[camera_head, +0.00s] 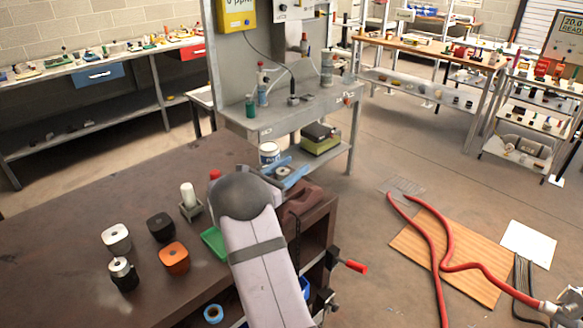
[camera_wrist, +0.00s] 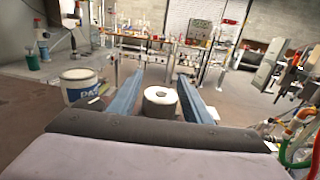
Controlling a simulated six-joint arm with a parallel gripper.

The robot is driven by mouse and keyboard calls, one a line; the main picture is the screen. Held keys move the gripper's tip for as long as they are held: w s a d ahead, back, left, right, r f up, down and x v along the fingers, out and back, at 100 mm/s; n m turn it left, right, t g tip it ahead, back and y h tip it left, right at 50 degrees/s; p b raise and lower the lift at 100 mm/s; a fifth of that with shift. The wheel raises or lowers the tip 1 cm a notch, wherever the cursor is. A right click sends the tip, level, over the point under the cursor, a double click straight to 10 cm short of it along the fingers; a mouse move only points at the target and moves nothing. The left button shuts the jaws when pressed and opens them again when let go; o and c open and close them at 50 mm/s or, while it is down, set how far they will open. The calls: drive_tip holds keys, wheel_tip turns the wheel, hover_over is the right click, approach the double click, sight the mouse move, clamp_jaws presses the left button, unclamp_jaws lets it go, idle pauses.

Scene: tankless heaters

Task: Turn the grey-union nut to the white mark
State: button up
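My gripper (camera_wrist: 161,78) is open, with its two blue fingers spread to either side of a short, pale grey, round piece (camera_wrist: 160,104) with a small dark spot in the middle of its top. A gap shows between this piece and each finger. In the head view my gripper (camera_head: 285,171) is over the far right corner of the brown bench, with a greyish round piece between the fingers. I cannot tell whether this piece is the grey-union nut. I cannot make out a white mark on it, and my arm hides part of the area.
The brown bench (camera_head: 60,240) carries a white cap (camera_head: 116,238), a black one (camera_head: 160,227), an orange one (camera_head: 174,258) and a black-and-silver piece (camera_head: 123,275). A green tray (camera_head: 214,243) lies beside my arm. A white tub (camera_head: 269,153) stands just beyond my gripper.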

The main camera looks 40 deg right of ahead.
drive_tip(key=c, duration=0.8)
drive_tip(key=shift+g, duration=0.3)
drive_tip(key=shift+s+m+g+b, duration=0.2)
drive_tip(key=shift+m+g+b, duration=0.25)
drive_tip(key=shift+m+g, duration=0.45)
drive_tip(key=shift+s+a+r+m+g+y, duration=0.1)
drive_tip(key=shift+s+m+g+y, duration=0.15)
drive_tip(key=shift+m+g, duration=0.7)
drive_tip(key=shift+s+m+g+y, duration=0.15)
drive_tip(key=shift+s+m+g, duration=0.3)
drive_tip(key=shift+g, duration=0.9)
drive_tip(key=shift+w, duration=0.1)
drive_tip(key=o, duration=1)
